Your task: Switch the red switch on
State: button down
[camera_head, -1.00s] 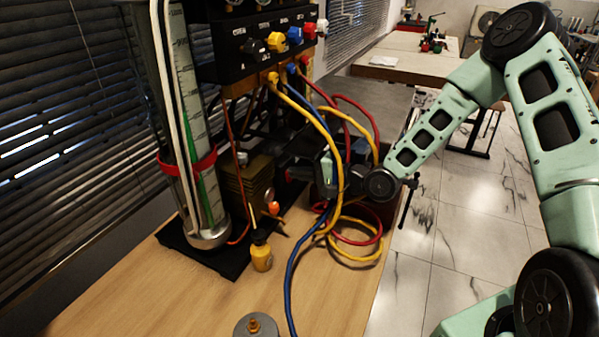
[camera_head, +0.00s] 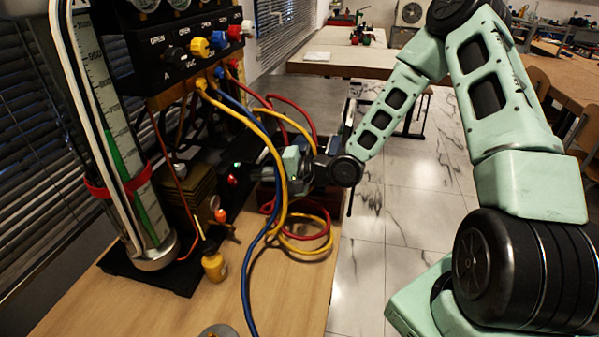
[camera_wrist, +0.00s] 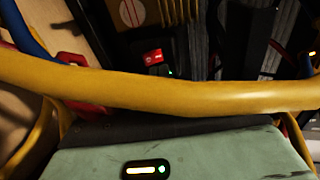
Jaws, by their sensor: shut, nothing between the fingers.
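The red switch (camera_head: 232,180) is small and sits low on the rig, behind the hoses. In the wrist view the red switch (camera_wrist: 153,57) shows as a red rocker with a pale mark, set in a dark housing. My gripper (camera_head: 246,172) is shut and empty, pointing left toward the switch from its right. In the head view its tips look close to the switch; I cannot tell whether they touch. In the wrist view a yellow hose (camera_wrist: 160,92) crosses in front of the camera, and the fingertips are not clearly seen.
Yellow, blue and red hoses hang around my wrist and coil on the wooden table (camera_head: 150,300). A gauge column (camera_head: 125,170) with a red band (camera_head: 118,182) stands left. The table's front is mostly clear.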

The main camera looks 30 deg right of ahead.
jog(key=v, duration=1.1)
jog(key=shift+s+d+r, duration=0.15)
jog(key=shift+s+d, duration=0.05)
jog(key=shift+s, duration=0.05)
jog(key=s+a+f+n+g+h, duration=0.2)
jog(key=s+a+n+g+h, duration=0.1)
jog(key=a+n+g+h, duration=0.4)
jog(key=s+a+r+n+g+h, duration=0.1)
jog(key=s+a+r+n, duration=0.1)
jog(key=s, duration=0.5)
jog(key=s+a+r+n+g+h, duration=0.1)
jog(key=s+a+r+n, duration=0.2)
jog(key=s+a+n, duration=0.1)
jog(key=s+a+r+n+g+h, duration=0.1)
jog(key=s+a+r+n, duration=0.2)
jog(key=s, duration=0.6)
jog(key=shift+s+a+r+n+g, duration=0.2)
jog(key=shift+s+a+n+g, duration=0.15)
jog(key=shift+a, duration=0.6)
